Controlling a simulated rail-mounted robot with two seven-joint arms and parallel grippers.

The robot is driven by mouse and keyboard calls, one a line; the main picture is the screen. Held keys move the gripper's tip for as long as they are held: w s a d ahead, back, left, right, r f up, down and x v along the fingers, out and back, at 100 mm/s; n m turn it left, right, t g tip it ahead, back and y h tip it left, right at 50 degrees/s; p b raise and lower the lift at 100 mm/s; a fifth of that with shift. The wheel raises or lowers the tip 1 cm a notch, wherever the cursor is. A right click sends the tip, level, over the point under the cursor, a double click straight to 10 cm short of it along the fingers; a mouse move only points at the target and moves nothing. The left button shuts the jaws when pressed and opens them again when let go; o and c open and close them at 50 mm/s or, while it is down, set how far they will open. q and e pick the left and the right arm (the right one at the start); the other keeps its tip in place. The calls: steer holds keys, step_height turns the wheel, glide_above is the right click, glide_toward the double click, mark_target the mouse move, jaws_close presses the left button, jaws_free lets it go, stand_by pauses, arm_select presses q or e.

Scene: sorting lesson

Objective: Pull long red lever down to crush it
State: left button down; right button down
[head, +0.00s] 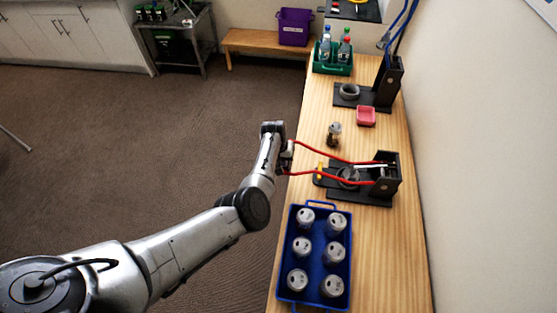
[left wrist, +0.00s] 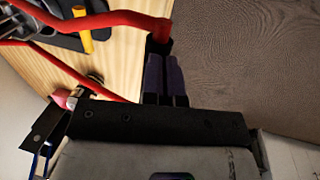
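The can crusher (head: 388,180) is a black device on the wooden table. Its long red lever (head: 335,157) has two red bars that reach left past the table edge. The lever also shows in the left wrist view (left wrist: 100,20), with a dark grip at its end. My left gripper (head: 289,150) is at the lever's outer end. In the left wrist view its fingers (left wrist: 165,62) are close together, with their tips at the dark grip, seemingly closed around it. A grey ring (head: 347,178) sits on the crusher's base; whether a can is inside is unclear. My right gripper is not in view.
A blue crate (head: 347,243) with several grey cans stands in front of the crusher. A single can (head: 334,133), a pink tray (head: 366,116) and a second black crusher (head: 386,90) are behind it. A green bottle carrier (head: 333,69) stands farther back.

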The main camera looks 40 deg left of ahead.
arm_select(q)
steer(key=shift+s+f, duration=0.1)
steer(key=shift+f, duration=0.15)
steer(key=p+v, duration=0.5)
steer(key=v, duration=0.9)
steer(key=shift+r+p, duration=0.25)
steer(key=shift+p, duration=0.1)
